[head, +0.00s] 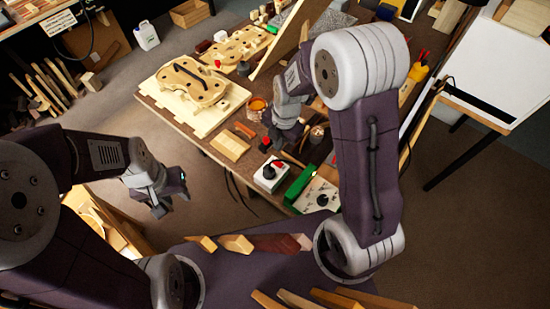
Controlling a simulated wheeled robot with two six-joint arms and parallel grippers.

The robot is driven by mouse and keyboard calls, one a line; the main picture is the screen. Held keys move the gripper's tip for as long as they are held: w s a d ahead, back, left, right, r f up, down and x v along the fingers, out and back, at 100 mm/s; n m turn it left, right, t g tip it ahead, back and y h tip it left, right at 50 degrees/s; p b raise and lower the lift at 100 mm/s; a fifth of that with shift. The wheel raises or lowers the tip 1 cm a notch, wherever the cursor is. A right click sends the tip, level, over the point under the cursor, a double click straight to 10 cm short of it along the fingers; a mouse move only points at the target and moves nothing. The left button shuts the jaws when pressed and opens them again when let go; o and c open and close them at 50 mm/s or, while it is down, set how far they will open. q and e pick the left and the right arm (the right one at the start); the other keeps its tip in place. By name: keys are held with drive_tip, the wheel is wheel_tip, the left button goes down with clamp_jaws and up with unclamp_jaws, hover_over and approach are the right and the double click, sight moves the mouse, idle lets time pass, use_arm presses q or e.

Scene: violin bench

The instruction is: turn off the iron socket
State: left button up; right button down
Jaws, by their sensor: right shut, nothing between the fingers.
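A small white box (268,180) with a red part on top, which looks like the iron socket, sits near the front edge of the workbench (215,150). A dark cord runs by it. My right gripper (288,141) is shut and empty over the bench, just behind the box. The gap between them is hard to judge, and my forearm hides part of the bench there. My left gripper (170,198) hangs in front of the bench, to the left of and apart from the box. Its finger opening is too small to make out. Whether the switch is on cannot be seen.
A control box with a dial (318,196) and a green block (299,184) stand right of the white box. A wooden block (230,145) and an amber jar (256,105) lie to the left and behind. Violin parts (190,82) fill the bench's far left.

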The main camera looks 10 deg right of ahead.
sight(275, 162)
drive_tip(key=f, duration=0.6)
drive_tip(key=w+f, duration=0.1)
drive_tip(key=f, duration=0.2)
drive_tip(key=shift+a+f, duration=0.25)
drive_tip(key=shift+f, duration=0.1)
drive_tip(key=shift+d+f, duration=0.1)
drive_tip(key=shift+f, duration=0.35)
